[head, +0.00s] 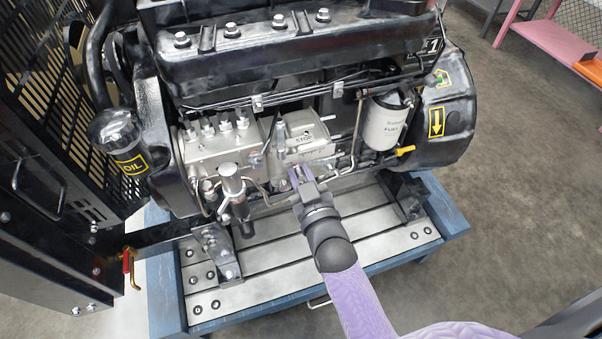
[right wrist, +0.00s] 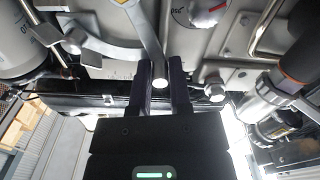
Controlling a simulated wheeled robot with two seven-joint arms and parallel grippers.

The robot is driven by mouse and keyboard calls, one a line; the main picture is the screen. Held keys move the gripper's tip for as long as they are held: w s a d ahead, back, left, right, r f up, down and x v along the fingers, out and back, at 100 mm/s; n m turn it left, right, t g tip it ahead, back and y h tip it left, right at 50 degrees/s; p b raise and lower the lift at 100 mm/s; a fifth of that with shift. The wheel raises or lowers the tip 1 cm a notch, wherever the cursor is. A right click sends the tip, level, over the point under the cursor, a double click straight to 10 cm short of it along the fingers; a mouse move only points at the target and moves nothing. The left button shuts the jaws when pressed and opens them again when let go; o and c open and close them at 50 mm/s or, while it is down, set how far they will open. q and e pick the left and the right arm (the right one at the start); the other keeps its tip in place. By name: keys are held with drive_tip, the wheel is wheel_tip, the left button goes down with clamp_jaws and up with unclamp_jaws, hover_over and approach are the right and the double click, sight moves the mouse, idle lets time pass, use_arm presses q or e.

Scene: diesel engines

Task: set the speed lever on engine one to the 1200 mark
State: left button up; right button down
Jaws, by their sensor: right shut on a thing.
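Engine one (head: 270,45) is a large black diesel engine with a "1" at its upper right. A grey injection pump (head: 215,150) and a housing with a STOP label (head: 304,139) sit on its near side. My right gripper (head: 299,174) is low in front of that housing. In the right wrist view its two dark fingers (right wrist: 162,85) are closed around the round-tipped lower end of a grey metal lever (right wrist: 146,30). The lever hangs from above beside a curved grey plate (right wrist: 95,48). I cannot read a 1200 mark. My left gripper is out of view.
A white fuel filter (head: 385,122) and a yellow-handled valve (head: 404,151) are right of the gripper. A thin pipe (head: 357,125) runs close by. The engine stands on a blue-framed stand (head: 447,210). A black slotted guard (head: 40,90) stands left. The floor at right is open.

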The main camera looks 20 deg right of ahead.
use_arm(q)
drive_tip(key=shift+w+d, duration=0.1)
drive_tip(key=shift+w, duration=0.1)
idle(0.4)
use_arm(e)
drive_tip(key=shift+f, duration=0.1)
drive_tip(key=shift+d+r+m+p, duration=0.4)
drive_tip(key=shift+r+m+p, duration=0.05)
drive_tip(key=shift+m+p, duration=0.4)
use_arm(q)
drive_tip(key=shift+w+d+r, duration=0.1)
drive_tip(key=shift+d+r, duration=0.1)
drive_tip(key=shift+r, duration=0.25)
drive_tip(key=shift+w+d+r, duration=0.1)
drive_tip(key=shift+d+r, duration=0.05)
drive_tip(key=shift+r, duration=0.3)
use_arm(e)
drive_tip(key=shift+d+f+m, duration=0.2)
drive_tip(key=shift+d+m, duration=0.25)
drive_tip(key=shift+m, duration=0.2)
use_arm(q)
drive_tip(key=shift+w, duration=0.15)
use_arm(e)
drive_tip(key=c, duration=0.6)
unclamp_jaws()
drive_tip(key=shift+s+r, duration=0.1)
